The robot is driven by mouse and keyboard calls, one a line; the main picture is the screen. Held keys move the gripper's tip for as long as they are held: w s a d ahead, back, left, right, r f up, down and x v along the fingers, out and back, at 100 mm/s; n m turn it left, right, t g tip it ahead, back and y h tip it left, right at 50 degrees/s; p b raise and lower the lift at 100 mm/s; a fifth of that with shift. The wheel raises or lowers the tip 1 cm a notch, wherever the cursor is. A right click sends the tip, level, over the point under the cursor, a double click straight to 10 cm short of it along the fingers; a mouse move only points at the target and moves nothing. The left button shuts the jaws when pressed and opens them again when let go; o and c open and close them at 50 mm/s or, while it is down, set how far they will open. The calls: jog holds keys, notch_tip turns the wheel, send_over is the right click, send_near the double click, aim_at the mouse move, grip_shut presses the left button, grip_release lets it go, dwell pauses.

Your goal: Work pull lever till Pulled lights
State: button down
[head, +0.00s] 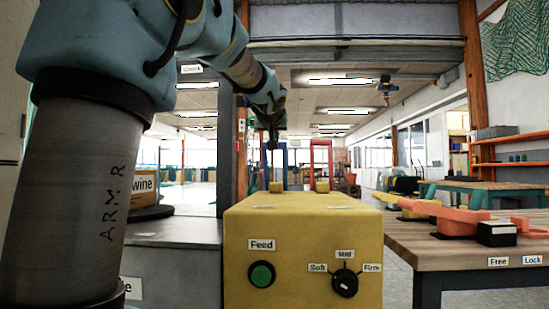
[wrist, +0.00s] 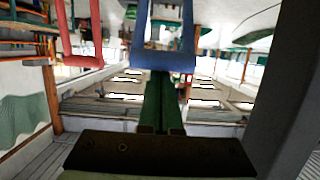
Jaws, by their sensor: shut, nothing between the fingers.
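A yellow machine box (head: 300,245) stands in front of me. Behind its top edge rise a blue lever frame (head: 284,160) and, to its right, a red lever frame (head: 330,158). No readable label tells which is the pull lever. My gripper (head: 271,146) points down at the blue frame's upper part. In the wrist view, which looks upside down, the gripper's green fingers (wrist: 163,82) are together and empty, with their tips at the crossbar of the blue frame (wrist: 164,60). I cannot tell whether they touch. The red frame (wrist: 83,60) is to the left there. No lit Pulled lamp shows.
The box front has a green Feed button (head: 262,274) and a black Soft/Mid/Firm knob (head: 345,283). A wooden bench (head: 430,247) with orange parts and Free and Lock labels stands at right. A dark grey post (head: 227,150) rises left of the gripper.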

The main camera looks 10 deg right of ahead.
jog(key=s+a+f+b, duration=0.1)
jog(key=s+f+b, duration=0.3)
jog(key=b, duration=0.8)
jog(key=shift+s+t, duration=0.15)
jog(key=shift+t, duration=0.25)
jog(key=shift+f+b, duration=0.3)
jog(key=shift+b, duration=0.05)
notch_tip(320, 180, up, 5)
jog(key=p, duration=0.5)
jog(key=f+b+v, duration=0.2)
jog(key=v, duration=0.6)
jog(key=shift+s+a, duration=0.25)
jog(key=shift+s, duration=0.25)
jog(key=shift+r, duration=0.2)
dwell(0.4)
